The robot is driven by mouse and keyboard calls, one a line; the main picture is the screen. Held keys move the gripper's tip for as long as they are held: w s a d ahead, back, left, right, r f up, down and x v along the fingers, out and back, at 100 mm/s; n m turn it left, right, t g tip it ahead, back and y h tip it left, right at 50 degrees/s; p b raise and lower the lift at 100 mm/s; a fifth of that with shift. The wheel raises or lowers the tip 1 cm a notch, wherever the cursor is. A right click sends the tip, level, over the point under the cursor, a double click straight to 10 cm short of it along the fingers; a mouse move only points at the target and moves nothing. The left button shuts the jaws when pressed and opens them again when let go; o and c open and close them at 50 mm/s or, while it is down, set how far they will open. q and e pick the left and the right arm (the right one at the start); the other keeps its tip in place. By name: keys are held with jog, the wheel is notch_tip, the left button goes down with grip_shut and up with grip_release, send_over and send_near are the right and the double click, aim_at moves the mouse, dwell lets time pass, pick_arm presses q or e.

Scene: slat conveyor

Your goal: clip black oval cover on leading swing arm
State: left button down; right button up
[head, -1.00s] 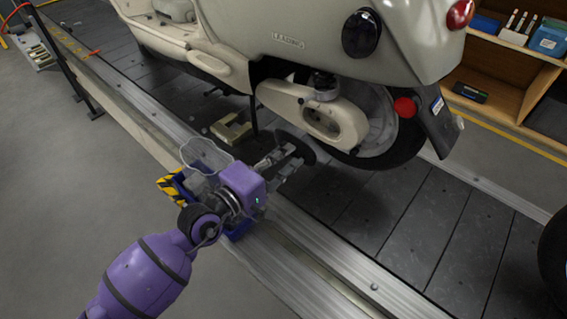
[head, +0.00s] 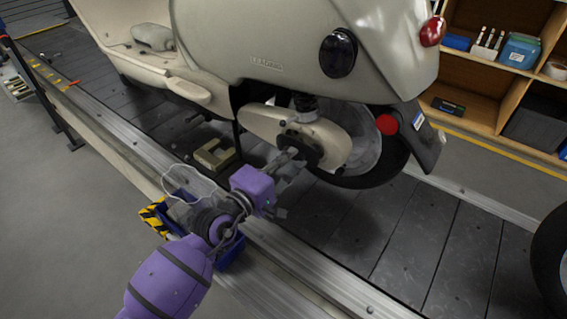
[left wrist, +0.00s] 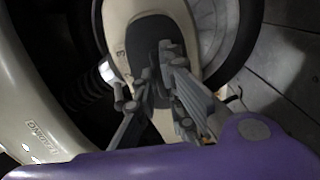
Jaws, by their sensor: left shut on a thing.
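The black oval cover (head: 301,147) is in my left gripper (head: 288,156), in front of the cream swing arm (head: 258,122) of the leading scooter. In the head view it hides part of the arm's oval recess. I cannot tell whether cover and arm touch. In the left wrist view, the gripper fingers (left wrist: 162,78) reach over a dark oval area (left wrist: 152,32), ringed by the cream swing arm (left wrist: 117,22); the fingers partly hide it. My right gripper is in neither view.
The scooter's rear wheel (head: 374,172) stands behind the arm on the slat conveyor (head: 335,232). A beige block (head: 214,155) lies on the slats. A blue bin (head: 231,253) is beside the rail, partly behind my arm. Another dark wheel (head: 550,258) shows at the right edge.

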pick_arm(q)
jog(key=shift+w+d, duration=0.15)
dwell(0.5)
jog(key=shift+x, duration=1.1)
jog(key=shift+w+d+r, duration=0.1)
jog(key=shift+w, duration=0.05)
dwell(0.4)
jog(key=c, duration=1.7)
grip_release()
jog(key=shift+c, duration=0.2)
